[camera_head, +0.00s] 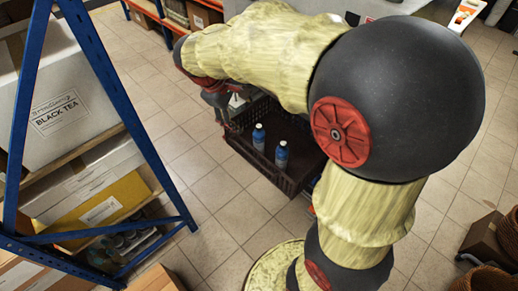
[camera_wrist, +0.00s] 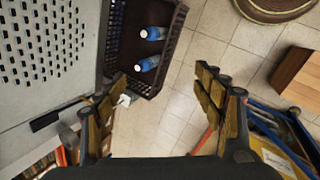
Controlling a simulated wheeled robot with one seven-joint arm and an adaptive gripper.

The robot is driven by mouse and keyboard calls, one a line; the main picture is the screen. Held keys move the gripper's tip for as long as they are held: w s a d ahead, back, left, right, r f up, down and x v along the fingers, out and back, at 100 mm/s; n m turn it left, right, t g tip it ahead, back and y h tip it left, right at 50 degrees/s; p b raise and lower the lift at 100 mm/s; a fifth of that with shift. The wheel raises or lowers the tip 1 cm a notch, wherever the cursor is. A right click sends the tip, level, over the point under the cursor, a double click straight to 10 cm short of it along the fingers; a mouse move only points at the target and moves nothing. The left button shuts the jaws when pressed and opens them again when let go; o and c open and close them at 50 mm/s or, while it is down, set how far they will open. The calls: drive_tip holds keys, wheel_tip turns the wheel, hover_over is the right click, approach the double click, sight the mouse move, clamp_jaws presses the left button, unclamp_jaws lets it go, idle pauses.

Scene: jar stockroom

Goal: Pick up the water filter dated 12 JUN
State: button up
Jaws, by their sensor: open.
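Two blue-and-white bottle-like items stand in a dark crate (camera_head: 285,182), one at the back left (camera_head: 258,137) and one nearer (camera_head: 281,156). In the wrist view they show as an upper one (camera_wrist: 153,33) and a lower one (camera_wrist: 147,64) in the crate (camera_wrist: 171,52). No date is readable on either, so I cannot tell whether one is the water filter dated 12 JUN. My gripper (camera_wrist: 162,92) is open, with nothing between its fingers.
A blue-framed shelf (camera_head: 105,92) with a BLACK TEA box (camera_head: 58,112) stands at the left. A perforated grey panel (camera_wrist: 50,50) is left of the crate in the wrist view. Tiled floor (camera_head: 215,205) is clear between.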

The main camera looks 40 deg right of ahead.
drive_tip(key=w+d+f+n+g+h+b, duration=0.1)
drive_tip(key=w+d+f+n, duration=0.15)
drive_tip(key=w+f, duration=0.25)
drive_tip(key=w+d+f+n+g+h, duration=0.1)
drive_tip(key=w+d+f+h, duration=0.1)
drive_tip(key=w+d+f, duration=0.25)
drive_tip(key=n+h+b, duration=0.3)
drive_tip(key=n+h, duration=0.1)
drive_tip(key=n, duration=0.1)
hover_over(254, 137)
drive_tip(key=s+a, duration=0.2)
drive_tip(key=a, duration=0.5)
wheel_tip(254, 137, down, 22)
drive_tip(key=d+f+n, duration=0.1)
drive_tip(key=f, duration=0.3)
drive_tip(key=w+f+n+h, duration=0.1)
drive_tip(key=f, duration=0.3)
drive_tip(key=w+d+f+n, duration=0.1)
drive_tip(key=f, duration=0.4)
drive_tip(key=shift+d+n+b, duration=0.35)
drive_tip(key=shift+b, duration=0.05)
drive_tip(key=shift+b+x, duration=0.4)
drive_tip(key=shift+x, duration=1.1)
drive_tip(key=b+x, duration=0.1)
drive_tip(key=x, duration=0.1)
drive_tip(key=b+x, duration=0.1)
drive_tip(key=x, duration=0.2)
drive_tip(key=shift+w, duration=0.2)
drive_tip(key=shift+r, duration=0.1)
drive_tip(key=shift+c, duration=0.7)
